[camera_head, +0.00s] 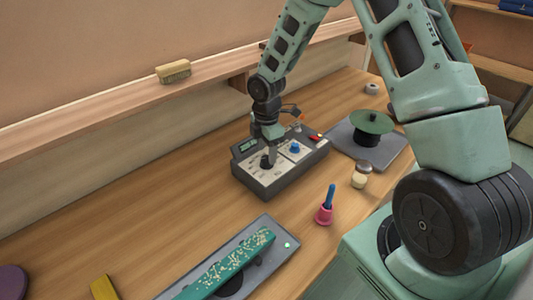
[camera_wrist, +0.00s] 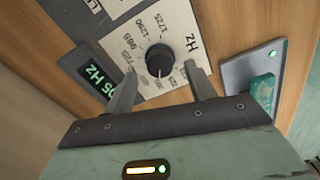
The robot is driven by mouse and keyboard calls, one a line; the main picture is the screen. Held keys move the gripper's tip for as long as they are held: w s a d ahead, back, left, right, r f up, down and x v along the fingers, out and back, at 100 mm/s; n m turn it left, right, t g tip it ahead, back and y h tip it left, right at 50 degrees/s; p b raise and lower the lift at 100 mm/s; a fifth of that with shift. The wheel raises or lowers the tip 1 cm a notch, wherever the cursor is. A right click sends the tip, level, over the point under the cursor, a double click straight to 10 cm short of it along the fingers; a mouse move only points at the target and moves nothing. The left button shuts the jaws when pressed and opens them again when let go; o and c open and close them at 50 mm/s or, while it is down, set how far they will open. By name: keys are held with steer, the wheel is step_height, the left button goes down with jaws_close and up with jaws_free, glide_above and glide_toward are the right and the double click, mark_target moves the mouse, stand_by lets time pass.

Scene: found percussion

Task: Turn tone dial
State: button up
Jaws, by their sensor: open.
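The tone box (camera_head: 275,187) is a dark console on the bench with a pale top panel and a small green display (camera_head: 245,146). Its black dial (camera_head: 267,161) sits on a white plate marked with numbers and Hz. In the wrist view the black dial (camera_wrist: 160,60) has a pale pointer line, and the display (camera_wrist: 104,80) reads partly, ending in "05 Hz". My gripper (camera_head: 269,150) is over the dial from above. In the wrist view my gripper (camera_wrist: 160,72) is open, one finger on each side of the dial, with gaps showing. Whether a finger touches it I cannot tell.
A blue knob (camera_head: 295,148) is on the same console. A grey board (camera_head: 268,225) with a green speckled bar (camera_head: 235,263) lies in front. A pink bell with blue handle (camera_head: 326,208), a small jar (camera_head: 361,177) and a green disc (camera_head: 372,122) stand right. A shelf (camera_head: 110,112) runs behind.

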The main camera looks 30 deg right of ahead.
mark_target(267, 161)
steer(key=shift+f, duration=1.45)
steer(key=shift+c, duration=0.3)
steer(key=c, duration=0.9)
steer(key=shift+m+b, duration=0.75)
steer(key=shift+m, duration=2.05)
steer(key=o, duration=1)
steer(key=shift+c, duration=0.2)
